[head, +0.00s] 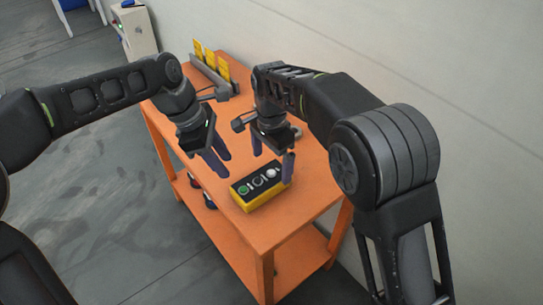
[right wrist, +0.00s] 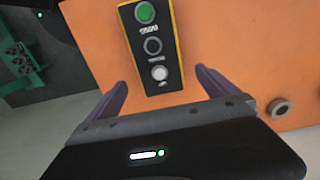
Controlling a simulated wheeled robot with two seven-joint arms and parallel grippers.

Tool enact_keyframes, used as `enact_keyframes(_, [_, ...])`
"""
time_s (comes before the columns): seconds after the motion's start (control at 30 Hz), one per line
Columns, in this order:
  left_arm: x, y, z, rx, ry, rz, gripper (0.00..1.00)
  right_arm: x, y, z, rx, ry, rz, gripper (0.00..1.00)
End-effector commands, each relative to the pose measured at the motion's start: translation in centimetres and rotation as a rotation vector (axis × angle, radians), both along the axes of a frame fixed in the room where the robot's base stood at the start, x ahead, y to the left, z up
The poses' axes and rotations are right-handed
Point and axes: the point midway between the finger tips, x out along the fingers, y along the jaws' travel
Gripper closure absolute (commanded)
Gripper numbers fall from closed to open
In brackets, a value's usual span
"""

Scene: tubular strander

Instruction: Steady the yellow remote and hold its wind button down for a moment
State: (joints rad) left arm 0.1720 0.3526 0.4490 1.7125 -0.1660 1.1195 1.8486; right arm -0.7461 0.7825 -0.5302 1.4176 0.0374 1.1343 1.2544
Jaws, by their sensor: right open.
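The yellow remote (head: 264,199) lies on the orange table. Its black top has a green button (head: 243,190), a dark ringed button and a white button (head: 270,174) in a row. The right wrist view shows the remote (right wrist: 147,32) with the green button (right wrist: 145,13) far, the dark one (right wrist: 152,46) midway and the white one (right wrist: 159,73) nearest; their labels are too small to read. My right gripper (head: 273,165) is open above the white-button end, with nothing held. My left gripper (head: 224,166) is to the left of the remote, apart from it, fingers parted and empty.
A grey rack with several yellow cards (head: 210,58) stands at the table's far end. The orange table top (head: 300,207) is clear in front of the remote. Dark round items (head: 209,203) sit on the lower shelf. A pale wall runs along the right.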

Motion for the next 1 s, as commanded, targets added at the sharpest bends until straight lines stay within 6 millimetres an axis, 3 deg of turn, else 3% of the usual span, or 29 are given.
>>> enact_keyframes(0.4, [0.0,0.0,0.0,0.0,0.0,0.0,0.64,0.0,-0.1,-5.6,-0.001,0.002,-0.001,0.02])
enact_keyframes(0.77, [0.0,0.0,0.0,0.0,0.0,0.0,0.64,0.0,0.0,-6.1,0.001,-0.001,-0.001,0.02])
enact_keyframes(1.0, [0.0,0.0,0.0,0.0,0.0,0.0,0.64,0.0,0.0,-6.0,0.001,-0.001,-0.001,0.21])
